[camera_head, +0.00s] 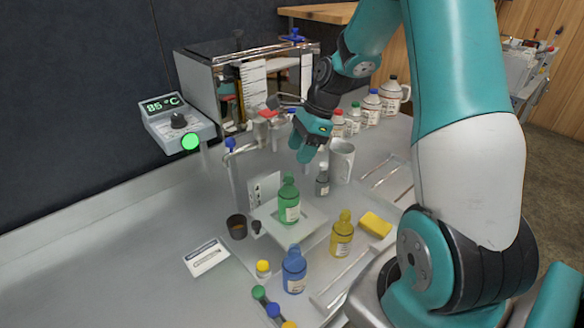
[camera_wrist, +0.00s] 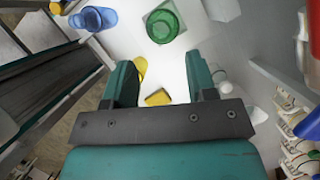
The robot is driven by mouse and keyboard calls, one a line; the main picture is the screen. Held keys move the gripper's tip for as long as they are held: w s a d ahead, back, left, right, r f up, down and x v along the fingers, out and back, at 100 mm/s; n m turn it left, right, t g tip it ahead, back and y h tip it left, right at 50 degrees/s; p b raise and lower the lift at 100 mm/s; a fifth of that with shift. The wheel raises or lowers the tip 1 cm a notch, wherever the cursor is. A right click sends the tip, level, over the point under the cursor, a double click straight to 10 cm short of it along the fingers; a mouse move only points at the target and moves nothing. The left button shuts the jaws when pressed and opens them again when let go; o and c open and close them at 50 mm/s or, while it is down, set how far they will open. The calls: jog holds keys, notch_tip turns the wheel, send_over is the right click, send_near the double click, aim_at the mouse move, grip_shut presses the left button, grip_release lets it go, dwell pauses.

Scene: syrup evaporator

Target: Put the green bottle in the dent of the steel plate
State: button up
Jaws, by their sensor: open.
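The green bottle (camera_head: 289,204) stands upright on the pale square steel plate (camera_head: 308,231). Its base hides part of the plate, and I cannot tell whether it sits in the dent. In the wrist view the green bottle (camera_wrist: 163,24) shows from above, beyond my fingertips. My gripper (camera_head: 303,154) is open and empty, above and behind the bottle, apart from it. In the wrist view both fingers of my gripper (camera_wrist: 163,80) are spread with nothing between them.
A white mug (camera_head: 342,163) and small grey bottle (camera_head: 322,183) stand behind. A dark cup (camera_head: 237,227) is left.

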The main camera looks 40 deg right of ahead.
jog(key=s+a+r+n, duration=0.5)
jog(key=a+r+n, duration=0.5)
jog(key=a+n, duration=0.3)
jog(key=s+a+r+n+g, duration=0.1)
jog(key=s+a+r+n, duration=0.1)
jog(key=s+a+n, duration=1)
jog(key=s+n, duration=0.4)
jog(key=shift+a+r+g, duration=0.25)
jog(key=shift+r+g, duration=0.05)
